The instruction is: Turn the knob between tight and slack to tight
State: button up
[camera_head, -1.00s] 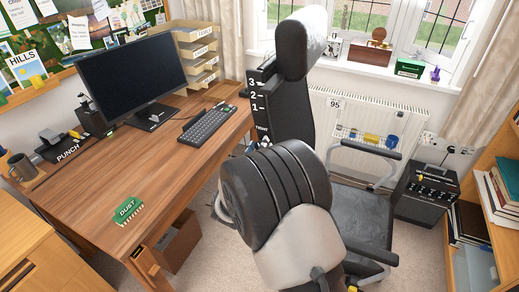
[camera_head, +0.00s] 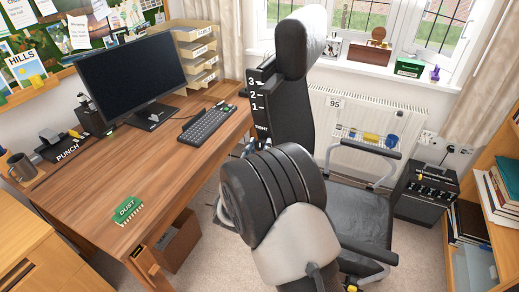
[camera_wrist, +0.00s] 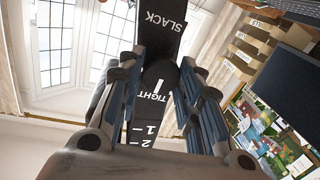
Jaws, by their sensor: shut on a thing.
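The black chair back (camera_head: 283,105) carries a scale of 3, 2, 1 with the word TIGHT below it. In the wrist view, the dark panel (camera_wrist: 143,112) shows TIGHT on the near side and SLACK on the far side. The knob (camera_wrist: 160,66) lies between these words, and only a little of it shows as a dark shape between my fingers. My gripper (camera_wrist: 159,62) is shut on the knob, one finger on each side. In the head view my own arm covers the gripper and the knob. The knob's exact setting is hard to read.
The chair seat (camera_head: 357,212) and armrest (camera_head: 363,148) are right of my arm. The desk (camera_head: 130,190) with keyboard (camera_head: 207,126) and monitor (camera_head: 133,79) is on the left. A radiator (camera_head: 340,112) and windowsill (camera_head: 372,64) stand behind; a bookshelf (camera_head: 490,150) is on the right.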

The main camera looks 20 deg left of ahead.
jog(key=o, duration=1.1)
jog(key=shift+s, duration=0.1)
jog(key=s, duration=0.8)
jog(key=s+d, duration=0.1)
jog(key=s, duration=0.2)
jog(key=shift+s, duration=0.4)
